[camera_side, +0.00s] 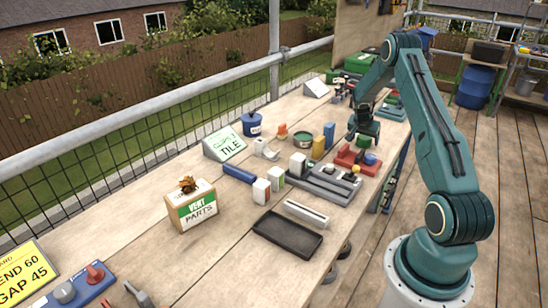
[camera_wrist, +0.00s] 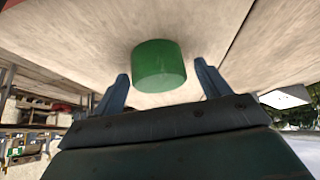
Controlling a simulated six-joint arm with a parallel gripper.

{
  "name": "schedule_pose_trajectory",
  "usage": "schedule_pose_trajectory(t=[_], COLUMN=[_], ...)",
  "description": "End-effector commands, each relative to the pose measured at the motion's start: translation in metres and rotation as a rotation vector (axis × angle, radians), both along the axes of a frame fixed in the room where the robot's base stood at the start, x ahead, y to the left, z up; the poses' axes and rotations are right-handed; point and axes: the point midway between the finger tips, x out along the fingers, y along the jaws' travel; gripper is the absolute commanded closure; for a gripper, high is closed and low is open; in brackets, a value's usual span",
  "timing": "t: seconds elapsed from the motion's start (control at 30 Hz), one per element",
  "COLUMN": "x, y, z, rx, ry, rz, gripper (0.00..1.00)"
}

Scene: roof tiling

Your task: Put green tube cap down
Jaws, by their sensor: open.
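The green tube cap (camera_wrist: 158,65) is a short green cylinder in the wrist view. It stands on the pale wooden bench (camera_wrist: 80,45) between my gripper's two fingers (camera_wrist: 161,70), with a visible gap to each. My gripper is open and not closed on it. In the side view my gripper (camera_side: 363,134) points down low over the far part of the bench, just behind a red holder (camera_side: 345,160). The cap is small and mostly hidden by the fingers there.
A grey rack (camera_side: 322,186) with small parts and a black tray (camera_side: 288,238) lie nearer along the bench. A Vent Parts box (camera_side: 192,207), a tile sign (camera_side: 224,145) and a blue tub (camera_side: 251,126) stand to the left. Bare wood lies left of my gripper.

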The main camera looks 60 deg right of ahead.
Motion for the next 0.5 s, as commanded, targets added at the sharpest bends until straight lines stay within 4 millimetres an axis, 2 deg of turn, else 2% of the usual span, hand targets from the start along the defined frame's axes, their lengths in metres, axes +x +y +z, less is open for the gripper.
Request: schedule_pose_trajectory(t=[0.27,0.5], x=[0.0,0.0], y=[0.004,0.018], z=[0.01,0.031], rx=[-0.001,-0.001], ry=[-0.001,-0.001], rz=[0.001,0.001], gripper=[0.24,0.24])
